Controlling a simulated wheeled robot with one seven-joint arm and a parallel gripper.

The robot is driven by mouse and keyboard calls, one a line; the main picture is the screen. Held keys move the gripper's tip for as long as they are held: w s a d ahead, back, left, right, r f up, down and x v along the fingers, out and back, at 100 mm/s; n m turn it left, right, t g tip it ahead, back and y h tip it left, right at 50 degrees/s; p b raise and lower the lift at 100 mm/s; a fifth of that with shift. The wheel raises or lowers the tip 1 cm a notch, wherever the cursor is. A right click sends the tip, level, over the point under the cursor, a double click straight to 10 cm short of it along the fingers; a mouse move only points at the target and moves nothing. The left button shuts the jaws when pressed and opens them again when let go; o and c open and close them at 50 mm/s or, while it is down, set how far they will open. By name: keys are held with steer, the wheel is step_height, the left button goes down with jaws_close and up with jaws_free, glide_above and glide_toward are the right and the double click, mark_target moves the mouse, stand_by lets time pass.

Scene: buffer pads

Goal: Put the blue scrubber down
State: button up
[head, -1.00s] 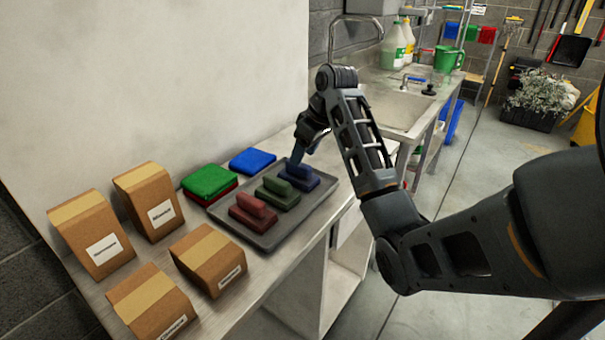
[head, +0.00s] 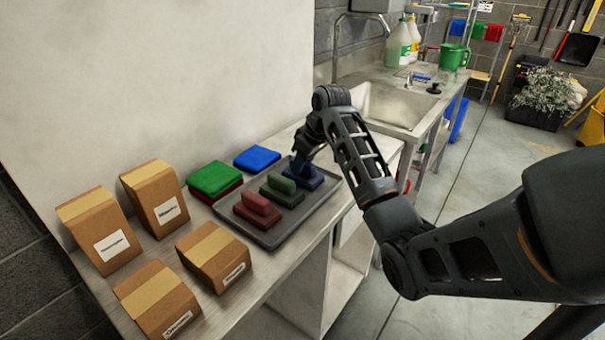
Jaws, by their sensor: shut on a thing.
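The blue scrubber (head: 314,180) is at the back right end of the grey tray (head: 262,239), in line with a green scrubber (head: 281,192) and a red scrubber (head: 257,211). My gripper (head: 304,160) reaches down from above and is shut on the blue scrubber's handle, partly hiding it. The scrubber looks level and at about the tray's surface; I cannot tell whether its underside touches.
A blue pad (head: 257,158) and a green pad (head: 214,177) on a red pad (head: 228,191) lie behind the tray. Several cardboard boxes (head: 154,198) stand at the left of the counter. A sink (head: 390,106) is at the back right.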

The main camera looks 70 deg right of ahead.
jaws_close()
steer(key=shift+r, duration=0.1)
